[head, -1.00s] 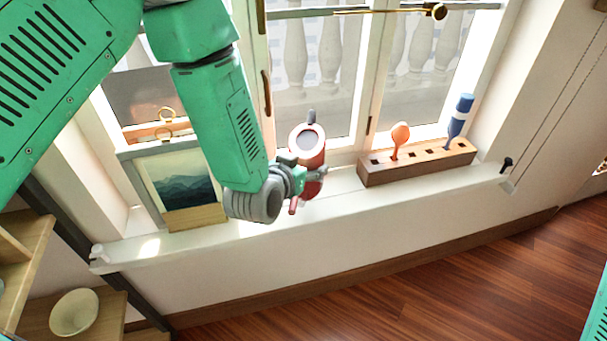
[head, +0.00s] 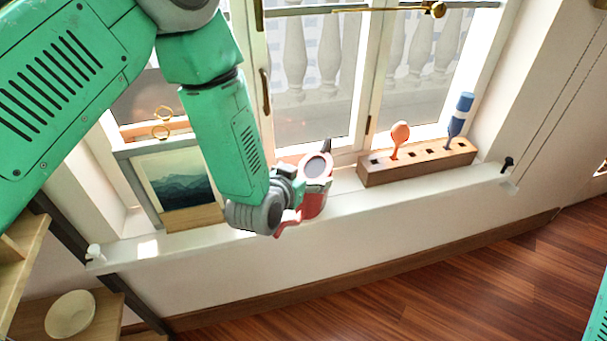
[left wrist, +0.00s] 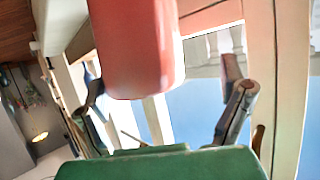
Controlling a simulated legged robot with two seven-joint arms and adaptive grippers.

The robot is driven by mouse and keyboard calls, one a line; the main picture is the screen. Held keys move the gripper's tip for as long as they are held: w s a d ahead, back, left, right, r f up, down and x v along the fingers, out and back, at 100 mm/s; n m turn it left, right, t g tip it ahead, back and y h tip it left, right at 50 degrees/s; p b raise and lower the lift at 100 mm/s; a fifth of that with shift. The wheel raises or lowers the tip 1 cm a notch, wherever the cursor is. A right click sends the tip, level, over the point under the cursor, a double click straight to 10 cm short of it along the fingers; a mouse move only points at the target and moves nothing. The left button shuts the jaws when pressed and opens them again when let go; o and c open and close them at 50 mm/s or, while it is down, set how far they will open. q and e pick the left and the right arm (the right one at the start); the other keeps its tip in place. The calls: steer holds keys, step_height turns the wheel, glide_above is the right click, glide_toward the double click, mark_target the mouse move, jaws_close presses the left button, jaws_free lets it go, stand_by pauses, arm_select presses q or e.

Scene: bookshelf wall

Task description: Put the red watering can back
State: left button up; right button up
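The red watering can (head: 315,200) is at the white window sill in the head view, with its pale round top tilted toward me and a dark spout tip behind. A pinkish-red handle part sticks out at its lower left. I cannot tell whether its base touches the sill. My left gripper (head: 296,188) is at the can's left side, partly overlapping it. In the left wrist view the can's smooth red body (left wrist: 138,55) fills the top middle. The left gripper's fingers (left wrist: 165,100) are spread there, with a clear gap between the can and the right finger. My right gripper is out of view.
A wooden block with holes (head: 418,162) stands on the sill to the right, holding an orange tool (head: 400,134) and a blue tool (head: 461,118). A framed picture (head: 177,182) stands to the left. A white bowl (head: 70,314) sits on a shelf at lower left.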

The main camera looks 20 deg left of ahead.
arm_select(q)
steer(key=shift+r+p, duration=0.3)
steer(key=shift+r, duration=0.1)
steer(key=p+v, duration=0.2)
steer(key=v, duration=1)
steer(key=s+a+f+g, duration=0.3)
steer(key=s+f, duration=0.3)
steer(key=s, duration=0.2)
steer(key=s+a+f+g+y, duration=0.1)
steer(key=s+a+f+g, duration=0.2)
steer(key=s+f+g, duration=0.2)
steer(key=s+a+f+g, duration=0.3)
steer(key=s+f, duration=0.4)
steer(key=s, duration=0.4)
steer(key=shift+s+f+n+g, duration=0.25)
steer(key=shift+s+n+g, duration=0.15)
steer(key=shift+g, duration=0.4)
